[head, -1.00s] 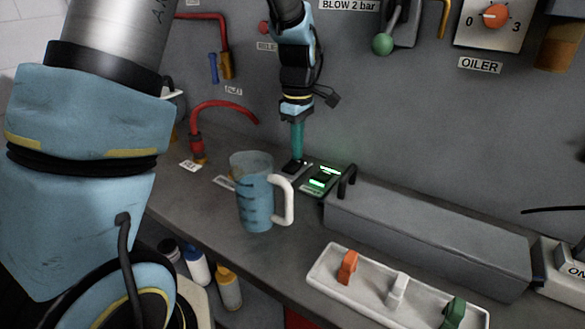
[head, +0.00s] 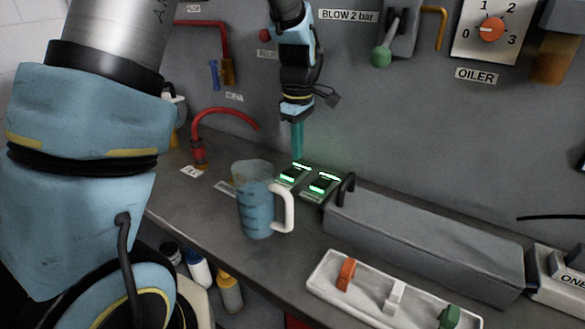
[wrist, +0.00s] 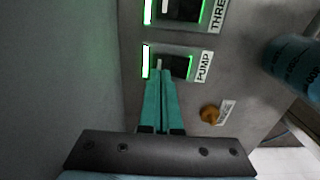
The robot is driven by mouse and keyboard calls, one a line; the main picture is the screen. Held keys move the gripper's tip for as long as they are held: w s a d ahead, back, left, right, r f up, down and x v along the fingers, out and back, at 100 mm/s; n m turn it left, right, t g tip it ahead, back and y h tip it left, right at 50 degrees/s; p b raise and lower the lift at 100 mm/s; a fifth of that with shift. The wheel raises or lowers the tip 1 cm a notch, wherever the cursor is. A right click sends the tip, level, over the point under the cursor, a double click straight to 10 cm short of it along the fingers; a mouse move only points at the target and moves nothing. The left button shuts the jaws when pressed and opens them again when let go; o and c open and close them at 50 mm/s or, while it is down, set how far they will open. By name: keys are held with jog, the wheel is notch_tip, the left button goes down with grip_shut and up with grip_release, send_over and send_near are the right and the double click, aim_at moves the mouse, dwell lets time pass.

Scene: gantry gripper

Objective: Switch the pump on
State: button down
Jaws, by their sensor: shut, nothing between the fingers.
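The pump switch (wrist: 176,65) is a dark rocker with a PUMP label beside it in the wrist view, with green lit strips at its edges. In the head view it is the left of two green-lit switches (head: 291,174) on the bench. My gripper (head: 298,157) is shut and empty, its teal fingers pointing down just above the pump switch. In the wrist view my fingertips (wrist: 160,75) overlap the near edge of the switch; I cannot tell whether they touch it.
A second lit switch (head: 324,184), labelled THRE..., sits beside the pump switch. A blue measuring jug (head: 256,212) stands in front. A long grey box (head: 425,235) and a white tray (head: 366,302) with coloured pieces lie to the right. A red hose (head: 222,112) curves at left.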

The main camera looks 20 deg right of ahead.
aim_at(297, 168)
jog(key=shift+r+p, duration=1.7)
jog(key=shift+r, duration=0.55)
